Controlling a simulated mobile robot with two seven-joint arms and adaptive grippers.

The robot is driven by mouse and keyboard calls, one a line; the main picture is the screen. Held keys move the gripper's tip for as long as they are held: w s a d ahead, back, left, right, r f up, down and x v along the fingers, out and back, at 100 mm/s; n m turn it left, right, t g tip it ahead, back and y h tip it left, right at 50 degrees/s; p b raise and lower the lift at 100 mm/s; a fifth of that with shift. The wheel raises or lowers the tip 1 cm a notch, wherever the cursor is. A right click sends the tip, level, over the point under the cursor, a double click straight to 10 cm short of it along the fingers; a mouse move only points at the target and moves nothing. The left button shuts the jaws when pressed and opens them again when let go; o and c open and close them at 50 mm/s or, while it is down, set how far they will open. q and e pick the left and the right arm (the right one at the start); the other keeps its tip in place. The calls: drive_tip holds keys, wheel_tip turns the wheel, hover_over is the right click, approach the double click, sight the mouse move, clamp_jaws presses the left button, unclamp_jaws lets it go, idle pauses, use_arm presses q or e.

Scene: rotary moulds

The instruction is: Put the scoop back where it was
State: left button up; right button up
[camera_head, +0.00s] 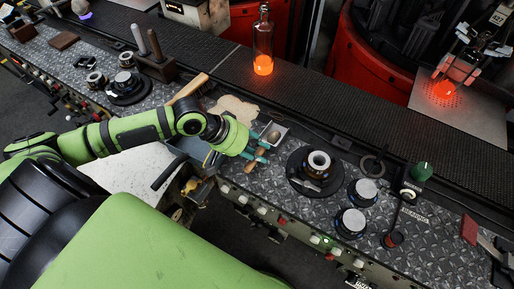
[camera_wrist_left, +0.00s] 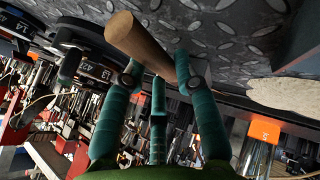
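The scoop's metal pan (camera_head: 276,131) shows in the head view just beyond my left gripper (camera_head: 258,152), at the near edge of the diamond-plate bench. Its wooden handle (camera_head: 250,166) sticks out on the near side of the fingers. In the left wrist view the handle (camera_wrist_left: 140,42) lies across between the teal fingers of my left gripper (camera_wrist_left: 158,78), which are closed around it. I cannot tell whether the scoop touches the bench. My right gripper is not in view.
A round black holder with a mould ring (camera_head: 318,163) stands right of the gripper, with two dark cylinders (camera_head: 351,221) beside it. A pale flat board (camera_head: 234,109) lies behind the gripper. A glowing bottle (camera_head: 263,45) stands on the conveyor (camera_head: 330,100).

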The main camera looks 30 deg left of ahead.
use_arm(q)
drive_tip(key=shift+o, duration=1.2)
drive_tip(key=shift+r, duration=0.1)
drive_tip(key=p+v, duration=0.3)
drive_tip(key=v, duration=0.9)
